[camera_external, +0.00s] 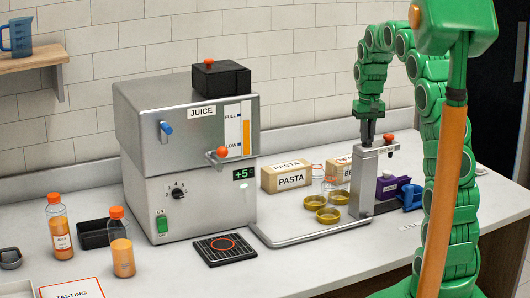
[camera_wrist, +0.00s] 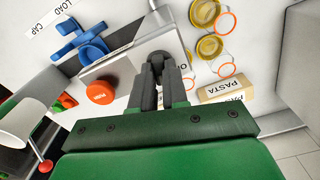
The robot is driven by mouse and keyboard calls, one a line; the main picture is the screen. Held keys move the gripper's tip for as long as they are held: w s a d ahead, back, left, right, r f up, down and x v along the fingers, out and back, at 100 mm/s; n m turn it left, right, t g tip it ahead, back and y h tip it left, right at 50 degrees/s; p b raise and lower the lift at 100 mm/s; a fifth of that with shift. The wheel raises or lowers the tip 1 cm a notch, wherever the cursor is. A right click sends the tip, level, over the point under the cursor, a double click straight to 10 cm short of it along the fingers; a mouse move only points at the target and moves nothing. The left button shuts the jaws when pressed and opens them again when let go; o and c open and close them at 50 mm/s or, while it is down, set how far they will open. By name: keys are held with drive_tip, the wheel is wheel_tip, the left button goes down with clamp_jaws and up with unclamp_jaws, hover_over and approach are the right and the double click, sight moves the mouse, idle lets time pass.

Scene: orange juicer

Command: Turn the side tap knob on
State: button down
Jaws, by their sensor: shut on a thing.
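The side tap stand (camera_external: 367,180) is a silver column on the counter at the right. A small label on its top is too small to read surely. A red-orange cap (camera_external: 388,138) sits on its right arm; it also shows in the wrist view (camera_wrist: 100,92), left of the fingers and apart from them. My gripper (camera_external: 368,138) points down onto the column's top. In the wrist view its dark fingers (camera_wrist: 160,88) are shut on a dark rounded knob (camera_wrist: 160,59). The fingers hide part of the knob, and its turn angle is unclear.
The silver juicer (camera_external: 188,150) stands left of the stand, with a blue knob (camera_external: 166,128) and a red ball lever (camera_external: 222,152).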

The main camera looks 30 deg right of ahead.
drive_tip(key=m, duration=0.5)
drive_tip(key=shift+m, duration=0.4)
idle(0.3)
drive_tip(key=c, duration=1.1)
unclamp_jaws()
drive_tip(key=shift+c, duration=0.2)
drive_tip(key=shift+r, duration=0.1)
wheel_tip(320, 180, up, 7)
drive_tip(key=shift+f, duration=0.15)
drive_tip(key=shift+r, duration=0.4)
